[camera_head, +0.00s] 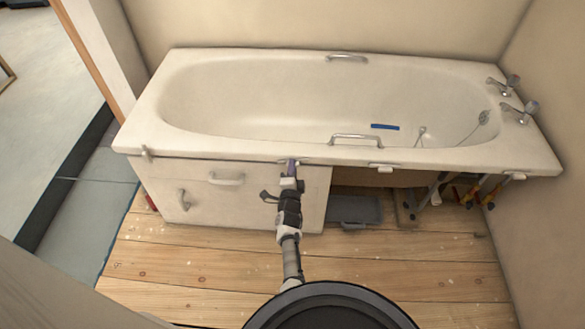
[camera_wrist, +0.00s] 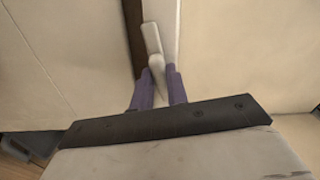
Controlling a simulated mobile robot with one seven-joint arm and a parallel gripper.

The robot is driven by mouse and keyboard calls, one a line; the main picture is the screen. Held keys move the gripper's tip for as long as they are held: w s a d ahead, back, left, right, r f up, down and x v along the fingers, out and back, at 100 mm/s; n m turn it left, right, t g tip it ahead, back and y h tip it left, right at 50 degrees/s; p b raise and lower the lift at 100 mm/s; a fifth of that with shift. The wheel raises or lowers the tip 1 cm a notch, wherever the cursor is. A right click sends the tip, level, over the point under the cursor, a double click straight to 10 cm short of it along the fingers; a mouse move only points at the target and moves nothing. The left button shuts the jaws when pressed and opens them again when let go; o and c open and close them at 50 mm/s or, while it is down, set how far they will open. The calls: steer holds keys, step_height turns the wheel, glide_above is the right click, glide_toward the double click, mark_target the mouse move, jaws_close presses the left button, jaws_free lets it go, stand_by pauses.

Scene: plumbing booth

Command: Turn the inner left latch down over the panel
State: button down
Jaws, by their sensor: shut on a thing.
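The inner left latch (camera_wrist: 152,40) is a small pale lever on the bath's front rim. In the wrist view it lies roughly along the rim strip, beside the dark gap, and does not visibly cross over the panel. My gripper (camera_head: 291,166) has its purple fingers around the latch's near end, and they also show in the wrist view (camera_wrist: 159,84). In the head view the gripper mostly hides this latch. The cream panel (camera_head: 235,200) stands upright under the left part of the bath, with a handle (camera_head: 227,180) near its top.
The outer left latch (camera_head: 147,154) points down at the panel's left end. Two more latches (camera_head: 380,169) (camera_head: 516,176) sit along the rim to the right. There the bath's underside is open, with a grey tray (camera_head: 355,209) and pipes. The wooden floor (camera_head: 400,265) in front is clear.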

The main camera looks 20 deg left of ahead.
steer(key=shift+n+p, duration=1.45)
steer(key=shift+n, duration=5.55)
steer(key=c, duration=1.4)
jaws_free()
steer(key=v, duration=1.4)
steer(key=shift+p, duration=0.35)
